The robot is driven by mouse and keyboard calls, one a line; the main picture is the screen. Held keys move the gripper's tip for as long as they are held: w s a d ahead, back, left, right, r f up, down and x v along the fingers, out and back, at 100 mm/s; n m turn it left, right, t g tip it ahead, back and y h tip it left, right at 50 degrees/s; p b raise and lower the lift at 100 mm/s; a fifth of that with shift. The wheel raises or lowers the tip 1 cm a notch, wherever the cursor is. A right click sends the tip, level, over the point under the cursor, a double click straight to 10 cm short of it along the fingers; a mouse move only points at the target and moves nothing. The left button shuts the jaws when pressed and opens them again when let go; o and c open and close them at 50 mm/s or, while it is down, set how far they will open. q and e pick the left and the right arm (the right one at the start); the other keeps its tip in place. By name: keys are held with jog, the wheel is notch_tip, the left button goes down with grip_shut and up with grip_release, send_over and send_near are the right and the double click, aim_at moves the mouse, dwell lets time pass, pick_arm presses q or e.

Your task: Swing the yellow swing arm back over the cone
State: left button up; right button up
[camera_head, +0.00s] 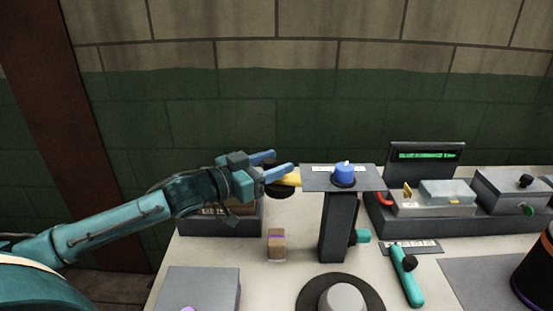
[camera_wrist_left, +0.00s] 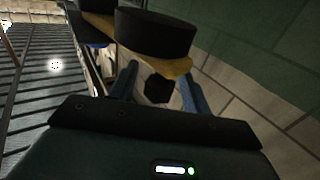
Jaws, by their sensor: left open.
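The yellow swing arm (camera_head: 291,180) sticks out to the left from under the flat grey plate on a dark post (camera_head: 339,228). A black round piece (camera_head: 277,189) is at its outer end. My left gripper (camera_head: 283,160) is open, its blue fingers at that outer end. In the left wrist view the yellow arm (camera_wrist_left: 190,66) and a black cylinder (camera_wrist_left: 150,32) cross just past the fingertips; I cannot tell whether they touch. A grey rounded cone (camera_head: 343,297) stands on a black disc in front of the post, cut by the bottom edge. My right gripper is not in view.
A blue knob (camera_head: 344,172) sits on the plate. A small brown block (camera_head: 276,245) stands left of the post. A teal tool (camera_head: 407,276) lies to the right. A dark tray with a green display (camera_head: 427,155) stands at the back right. A grey box (camera_head: 200,287) is at front left.

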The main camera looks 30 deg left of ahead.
pick_arm(q)
jog(key=shift+w+d, duration=0.3)
jog(key=shift+w, duration=0.2)
grip_shut()
dwell(0.3)
